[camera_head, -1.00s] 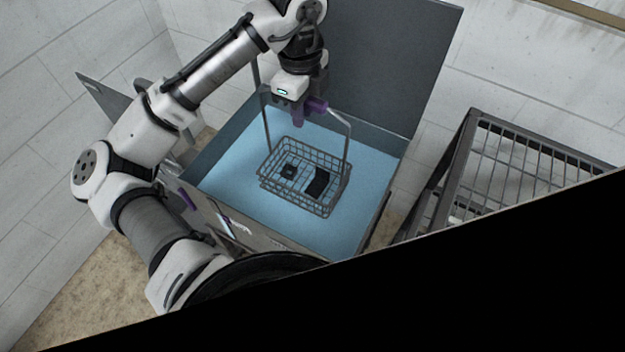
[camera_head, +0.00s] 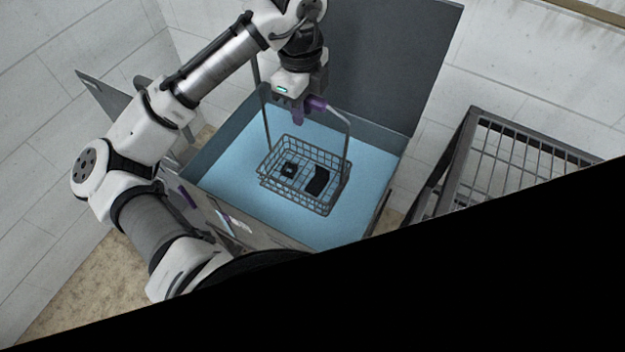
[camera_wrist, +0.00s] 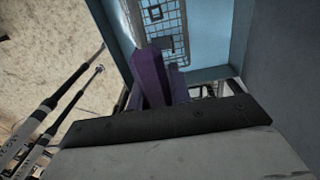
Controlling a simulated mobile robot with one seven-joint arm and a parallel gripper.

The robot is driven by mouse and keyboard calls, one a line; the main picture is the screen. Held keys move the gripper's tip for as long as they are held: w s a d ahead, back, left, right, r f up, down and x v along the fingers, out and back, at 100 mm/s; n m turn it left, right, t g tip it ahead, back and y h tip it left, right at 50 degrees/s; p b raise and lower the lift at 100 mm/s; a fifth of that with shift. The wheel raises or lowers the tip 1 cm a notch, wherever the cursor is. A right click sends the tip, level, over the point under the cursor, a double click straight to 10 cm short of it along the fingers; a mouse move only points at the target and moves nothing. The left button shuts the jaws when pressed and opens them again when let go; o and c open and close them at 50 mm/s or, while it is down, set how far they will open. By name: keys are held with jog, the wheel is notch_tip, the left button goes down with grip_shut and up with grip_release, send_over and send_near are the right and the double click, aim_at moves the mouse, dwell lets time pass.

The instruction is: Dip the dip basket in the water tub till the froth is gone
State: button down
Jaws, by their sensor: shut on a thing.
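The dip basket (camera_head: 268,180) is a dark wire basket with a tall handle, and it holds two black parts. It hangs upright inside the water tub (camera_head: 222,178), over or in the light blue water; I cannot tell how deep it sits. No froth shows on the parts or the basket. My gripper (camera_head: 298,115) has purple fingers and is shut on the basket's handle above the tub. In the wrist view the purple fingers (camera_wrist: 152,78) show with part of the basket (camera_wrist: 168,22) beyond them; the grip point itself is hidden there.
The tub's raised grey lid (camera_head: 390,60) stands behind the basket. A dark metal rack (camera_head: 525,150) with a slatted top stands to the right. White block walls close in behind. A black area covers the lower right of the head view.

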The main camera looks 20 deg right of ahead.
dwell(0.3)
jog(key=shift+r+p, duration=0.85)
jog(key=shift+r, duration=5.25)
jog(key=shift+f, duration=0.1)
